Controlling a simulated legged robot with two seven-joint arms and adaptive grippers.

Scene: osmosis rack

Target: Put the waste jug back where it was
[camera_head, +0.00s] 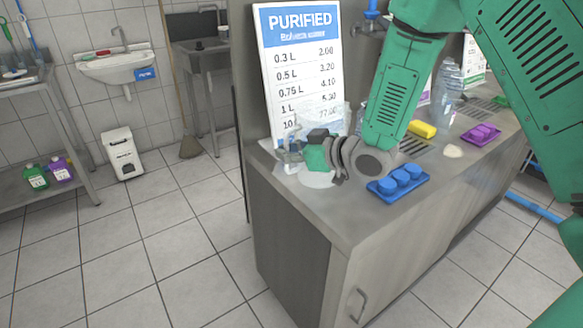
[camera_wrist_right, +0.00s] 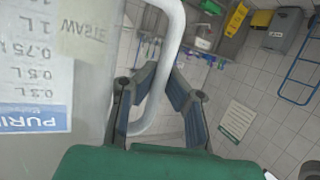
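The waste jug (camera_head: 318,120) is clear and stands at the near left end of the counter, in front of the price sign. Whether the fingers press on the handle is not clear. My left gripper is not in view.
The counter (camera_head: 365,215) also holds a blue tray (camera_head: 400,188) with blue caps, a yellow block (camera_head: 422,129), a purple tray (camera_head: 481,136) and a clear bottle (camera_head: 448,82). The price sign (camera_head: 300,75) stands close behind the jug. The counter's front left corner is clear.

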